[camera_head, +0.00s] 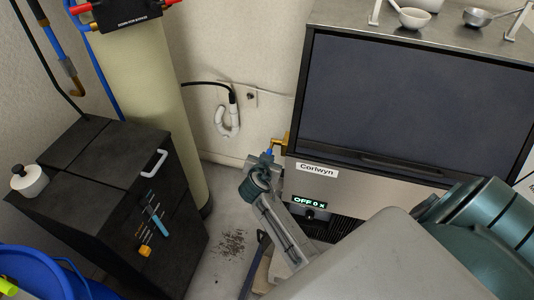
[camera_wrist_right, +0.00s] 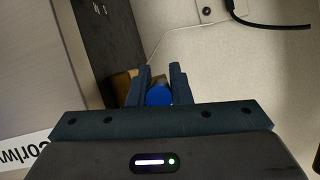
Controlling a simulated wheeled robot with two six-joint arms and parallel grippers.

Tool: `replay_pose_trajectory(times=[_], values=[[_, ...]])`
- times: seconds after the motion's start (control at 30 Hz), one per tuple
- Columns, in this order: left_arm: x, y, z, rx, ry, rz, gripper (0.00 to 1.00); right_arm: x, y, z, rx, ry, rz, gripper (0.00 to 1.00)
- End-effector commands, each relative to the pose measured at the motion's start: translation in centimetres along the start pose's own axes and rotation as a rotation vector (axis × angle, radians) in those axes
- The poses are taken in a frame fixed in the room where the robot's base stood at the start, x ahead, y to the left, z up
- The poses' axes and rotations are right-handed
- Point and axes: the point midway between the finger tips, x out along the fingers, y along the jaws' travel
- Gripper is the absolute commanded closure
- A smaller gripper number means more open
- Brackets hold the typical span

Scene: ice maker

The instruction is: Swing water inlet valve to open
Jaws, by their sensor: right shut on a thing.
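The water inlet valve is brass (camera_head: 281,141) and sticks out of the left side of the ice maker (camera_head: 345,185), near its lower front corner. Its blue handle (camera_head: 268,153) shows as a small patch in the head view and as a round blue end (camera_wrist_right: 158,95) in the right wrist view. My right gripper (camera_wrist_right: 160,76) is shut on the blue handle, one finger on each side. The brass body (camera_wrist_right: 124,84) is partly hidden behind the left finger. In the head view my right gripper (camera_head: 264,162) reaches the valve from below. My left gripper is out of view.
The ice maker's display (camera_head: 309,203) reads "OFF". A black cabinet (camera_head: 110,190) and a tan tank (camera_head: 145,100) stand to the left. A white pipe (camera_head: 228,122) is on the wall behind. Floor is clear between cabinet and ice maker, apart from dark specks (camera_head: 231,245).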

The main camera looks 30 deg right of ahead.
Motion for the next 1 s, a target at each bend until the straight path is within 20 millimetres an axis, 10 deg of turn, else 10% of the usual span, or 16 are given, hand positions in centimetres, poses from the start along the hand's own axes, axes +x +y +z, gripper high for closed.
replay_pose_trajectory(times=[0.43,0.47,0.57,1.0], values=[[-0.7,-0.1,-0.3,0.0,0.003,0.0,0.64,-0.1,-0.1,-0.4,0.004,-0.033,0.005,1.0],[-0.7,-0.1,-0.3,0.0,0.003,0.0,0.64,-0.1,-0.1,-0.4,0.004,-0.033,0.005,0.78],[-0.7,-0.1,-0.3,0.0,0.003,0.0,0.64,-0.1,-0.1,-0.3,0.004,-0.033,0.005,0.6],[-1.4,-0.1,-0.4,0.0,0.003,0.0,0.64,-1.8,-0.1,-0.4,0.003,-0.036,0.005,0.6]])
